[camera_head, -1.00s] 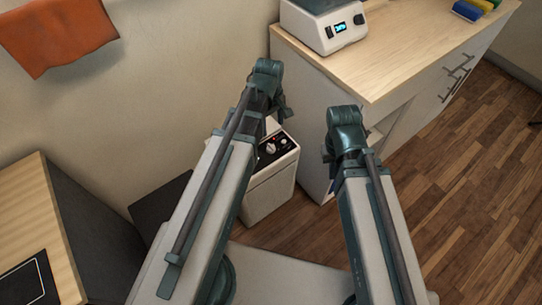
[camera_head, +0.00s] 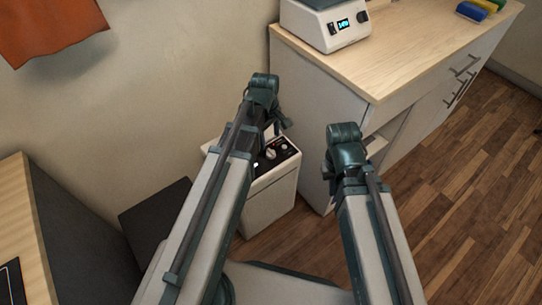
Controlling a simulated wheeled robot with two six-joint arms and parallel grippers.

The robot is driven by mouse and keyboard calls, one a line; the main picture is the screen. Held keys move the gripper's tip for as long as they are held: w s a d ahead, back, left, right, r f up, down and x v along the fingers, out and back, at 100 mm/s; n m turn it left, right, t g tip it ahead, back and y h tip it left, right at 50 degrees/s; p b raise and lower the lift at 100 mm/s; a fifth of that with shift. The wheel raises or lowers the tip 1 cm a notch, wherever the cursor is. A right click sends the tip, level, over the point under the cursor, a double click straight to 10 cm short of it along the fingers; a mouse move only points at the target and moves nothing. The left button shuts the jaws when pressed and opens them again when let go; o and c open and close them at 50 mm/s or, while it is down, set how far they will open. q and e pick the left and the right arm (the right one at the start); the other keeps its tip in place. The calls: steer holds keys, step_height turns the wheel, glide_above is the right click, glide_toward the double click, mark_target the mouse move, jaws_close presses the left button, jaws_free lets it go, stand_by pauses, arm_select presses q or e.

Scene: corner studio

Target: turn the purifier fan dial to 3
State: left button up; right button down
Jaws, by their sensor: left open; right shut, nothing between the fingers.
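The purifier (camera_head: 270,205) is a white box on the floor against the wall, beside the white cabinet. Its black top panel carries a pale dial (camera_head: 271,154) and a second pale knob to its right. The dial's setting is too small to read. My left gripper (camera_head: 279,128) is above the purifier's panel, with my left arm covering the purifier's left part. Its fingers are small and partly hidden; it is open and holds nothing I can see. My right gripper (camera_head: 328,178) is right of the purifier, in front of the cabinet, shut and empty, mostly hidden by its wrist.
The white cabinet (camera_head: 314,128) with a wooden top stands close on the right. A device with a lit display (camera_head: 326,27) sits on it. A dark box (camera_head: 153,215) is left of the purifier. A wooden-topped unit (camera_head: 22,215) is at far left. Wooden floor (camera_head: 460,215) is clear at right.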

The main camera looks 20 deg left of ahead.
mark_target(271, 152)
arm_select(q)
steer(key=f+b, duration=0.2)
steer(key=f, duration=0.1)
steer(key=f+b, duration=0.2)
steer(key=b, duration=0.1)
steer(key=f+b, duration=0.2)
steer(key=f, duration=0.1)
steer(key=shift+w+d+f+b, duration=0.15)
steer(key=shift+w+f+b, duration=0.15)
steer(key=shift+f, duration=0.05)
jaws_close()
